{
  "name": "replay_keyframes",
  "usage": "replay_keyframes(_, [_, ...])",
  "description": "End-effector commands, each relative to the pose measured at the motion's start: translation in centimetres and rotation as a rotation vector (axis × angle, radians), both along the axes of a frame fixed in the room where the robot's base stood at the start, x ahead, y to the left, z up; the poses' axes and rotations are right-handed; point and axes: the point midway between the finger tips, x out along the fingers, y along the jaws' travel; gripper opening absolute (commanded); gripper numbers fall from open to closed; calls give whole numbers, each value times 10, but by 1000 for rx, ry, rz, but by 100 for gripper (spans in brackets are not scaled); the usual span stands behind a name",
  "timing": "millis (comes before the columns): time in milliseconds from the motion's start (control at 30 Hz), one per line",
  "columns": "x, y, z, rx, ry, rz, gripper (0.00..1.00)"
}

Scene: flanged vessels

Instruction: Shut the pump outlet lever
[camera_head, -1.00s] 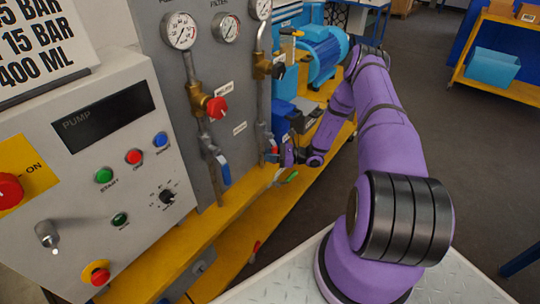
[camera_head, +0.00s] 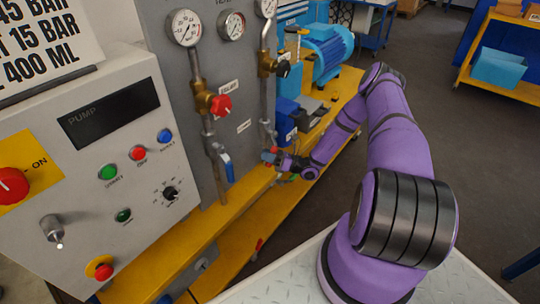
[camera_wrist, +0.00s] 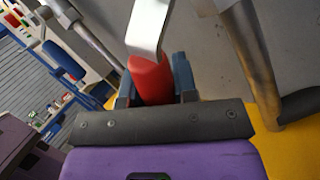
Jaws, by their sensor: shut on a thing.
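My gripper (camera_head: 270,156) is at the lower end of the right-hand pipe on the grey panel. In the wrist view its jaws (camera_wrist: 156,82) are shut around a red lever handle (camera_wrist: 150,76). A bare metal lever arm (camera_wrist: 148,26) runs up from the red grip. In the head view only a little red (camera_head: 274,149) shows at the gripper, so the lever's angle is hard to tell. A second lever with a blue handle (camera_head: 228,167) hangs on the left-hand pipe. I cannot read any label naming either lever.
The grey panel (camera_head: 205,110) carries gauges, pipes and a red knob (camera_head: 221,105). A control box (camera_head: 90,170) stands at left. A blue motor (camera_head: 325,50) sits behind on the yellow bench (camera_head: 165,262). Dark floor lies open at right.

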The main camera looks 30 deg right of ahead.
Motion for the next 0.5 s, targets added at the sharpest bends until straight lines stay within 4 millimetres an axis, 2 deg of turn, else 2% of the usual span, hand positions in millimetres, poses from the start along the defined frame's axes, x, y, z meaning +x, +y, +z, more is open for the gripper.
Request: replay_keyframes(500, [-9, 23, 33, 465, 169, -2, 0])
